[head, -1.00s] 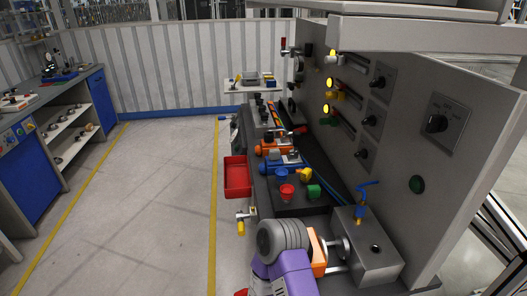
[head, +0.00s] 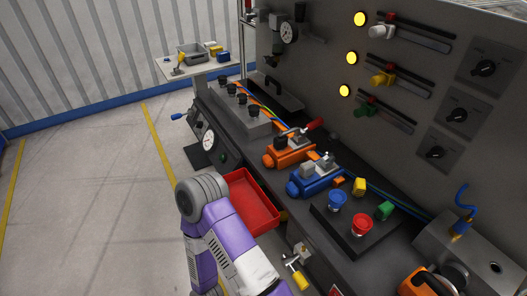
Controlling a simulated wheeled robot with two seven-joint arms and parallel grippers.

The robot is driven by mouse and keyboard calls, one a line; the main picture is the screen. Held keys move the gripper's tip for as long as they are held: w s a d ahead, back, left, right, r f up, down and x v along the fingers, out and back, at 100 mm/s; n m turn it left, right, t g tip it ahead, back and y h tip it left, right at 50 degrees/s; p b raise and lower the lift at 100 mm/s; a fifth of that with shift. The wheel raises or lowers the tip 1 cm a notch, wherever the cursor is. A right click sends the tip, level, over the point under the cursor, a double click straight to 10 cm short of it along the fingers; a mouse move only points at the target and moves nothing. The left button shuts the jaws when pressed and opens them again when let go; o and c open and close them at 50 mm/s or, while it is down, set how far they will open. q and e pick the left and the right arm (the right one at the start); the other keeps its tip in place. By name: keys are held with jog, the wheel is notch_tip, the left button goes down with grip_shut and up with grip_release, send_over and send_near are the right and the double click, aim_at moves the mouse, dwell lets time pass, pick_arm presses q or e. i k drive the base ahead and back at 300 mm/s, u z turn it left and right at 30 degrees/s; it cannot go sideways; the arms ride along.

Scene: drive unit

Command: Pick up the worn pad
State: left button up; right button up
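I cannot pick out the worn pad for certain. A blue clamp-like fixture (head: 313,178) and an orange one (head: 287,153) sit on the dark bench (head: 318,238), each with grey metal parts on top. A small orange block (head: 339,181) lies beside the blue fixture. A purple and grey arm of mine rises from the bottom, left of the bench, with its grey joint in front of the red bin. Neither gripper's fingers show.
A red bin (head: 262,204) hangs at the bench's left edge. Red (head: 362,225) and blue (head: 337,199) buttons and yellow and green blocks stand on a dark plate. A metal box (head: 468,250) and an orange part (head: 414,282) are at lower right. The floor left is clear.

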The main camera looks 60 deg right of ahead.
aim_at(306, 169)
jog(key=i, duration=1.55)
jog(key=z, duration=4.55)
jog(key=i, duration=0.5)
jog(key=u, duration=0.05)
